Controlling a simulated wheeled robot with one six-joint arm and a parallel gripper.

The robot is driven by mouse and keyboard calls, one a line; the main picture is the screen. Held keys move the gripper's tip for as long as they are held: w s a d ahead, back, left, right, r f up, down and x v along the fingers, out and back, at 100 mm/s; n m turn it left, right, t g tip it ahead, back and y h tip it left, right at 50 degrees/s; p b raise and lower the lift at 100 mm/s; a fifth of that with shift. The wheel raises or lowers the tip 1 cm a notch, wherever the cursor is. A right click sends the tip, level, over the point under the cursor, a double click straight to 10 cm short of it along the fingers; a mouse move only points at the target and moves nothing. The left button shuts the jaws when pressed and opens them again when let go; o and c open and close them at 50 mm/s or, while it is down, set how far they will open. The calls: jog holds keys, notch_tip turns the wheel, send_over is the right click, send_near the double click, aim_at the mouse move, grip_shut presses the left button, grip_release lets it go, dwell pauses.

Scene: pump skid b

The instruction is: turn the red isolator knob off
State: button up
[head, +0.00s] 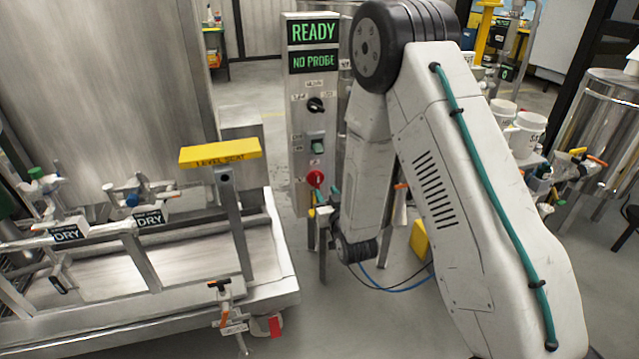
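The red isolator knob (316,178) is on the lower front of the grey control column (301,110) in the head view. A pale mark shows on its face, but its exact setting is too small to read. My arm comes down on the right of the column and bends back toward it. My gripper (323,208) seems to be just below the knob, small and partly hidden by my wrist. I cannot tell whether it touches the knob or how far its fingers are apart.
The column has READY and NO PROBE displays (314,47), a black selector (316,105) and a green switch (317,147) above the knob. A yellow-topped post (220,153) and steel skid (265,285) stand to the left. A steel tank (600,120) stands at right.

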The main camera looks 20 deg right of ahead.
aim_at(318, 180)
jog(key=shift+t, duration=0.3)
jog(key=w, duration=0.7)
jog(key=shift+w+f, duration=0.25)
jog(key=shift+f, duration=0.1)
grip_shut()
